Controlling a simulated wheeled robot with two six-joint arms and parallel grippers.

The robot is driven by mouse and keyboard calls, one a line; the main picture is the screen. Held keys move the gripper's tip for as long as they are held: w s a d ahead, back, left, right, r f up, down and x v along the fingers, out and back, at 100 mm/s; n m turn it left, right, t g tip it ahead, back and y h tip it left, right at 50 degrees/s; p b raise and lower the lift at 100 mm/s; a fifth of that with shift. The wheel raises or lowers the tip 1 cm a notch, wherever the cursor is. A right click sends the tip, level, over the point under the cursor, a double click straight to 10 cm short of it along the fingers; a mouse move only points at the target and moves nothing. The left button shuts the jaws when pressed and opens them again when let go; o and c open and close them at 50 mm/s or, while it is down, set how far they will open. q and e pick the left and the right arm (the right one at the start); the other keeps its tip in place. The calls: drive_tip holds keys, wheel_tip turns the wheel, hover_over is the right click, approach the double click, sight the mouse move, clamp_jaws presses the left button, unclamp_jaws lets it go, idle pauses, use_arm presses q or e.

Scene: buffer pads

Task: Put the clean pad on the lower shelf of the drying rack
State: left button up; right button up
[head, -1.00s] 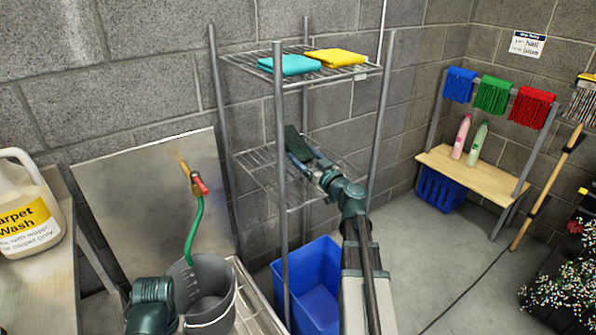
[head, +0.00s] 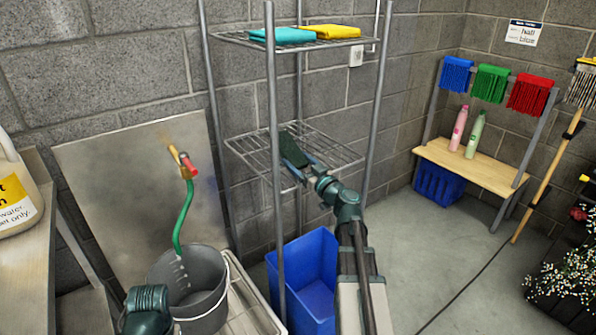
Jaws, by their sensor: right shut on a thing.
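The pad (head: 293,151) is dark green and sits at the lower shelf (head: 335,152) of the wire drying rack (head: 271,110). My right gripper (head: 304,170) is shut on the pad, reaching in from the front of the rack. The pad looks tilted, and I cannot tell whether it touches the shelf wires. The gripper hides its near end. My left gripper is out of view; only a link of my left arm shows at the lower left.
A teal cloth (head: 282,35) and a yellow cloth (head: 329,32) lie on the upper shelf (head: 350,42). A blue bin (head: 305,275) stands beneath the rack. A grey bucket (head: 205,300) with a green hose (head: 184,215) is to the left. The rack's front post (head: 272,200) stands close left of my right gripper.

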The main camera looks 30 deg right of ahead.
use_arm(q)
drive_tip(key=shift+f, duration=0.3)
use_arm(e)
drive_tip(key=shift+f, duration=0.3)
drive_tip(key=shift+f, duration=0.2)
drive_tip(key=o, duration=1.2)
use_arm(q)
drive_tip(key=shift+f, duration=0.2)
use_arm(e)
drive_tip(key=shift+o, duration=0.2)
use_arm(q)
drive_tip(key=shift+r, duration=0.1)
use_arm(e)
drive_tip(key=shift+r, duration=0.1)
drive_tip(key=shift+r, duration=0.2)
use_arm(q)
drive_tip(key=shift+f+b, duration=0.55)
drive_tip(key=shift+b, duration=0.05)
use_arm(e)
drive_tip(key=s+f, duration=0.1)
drive_tip(key=s, duration=1.1)
drive_tip(key=shift+d+f, duration=0.25)
drive_tip(key=shift+d, duration=0.2)
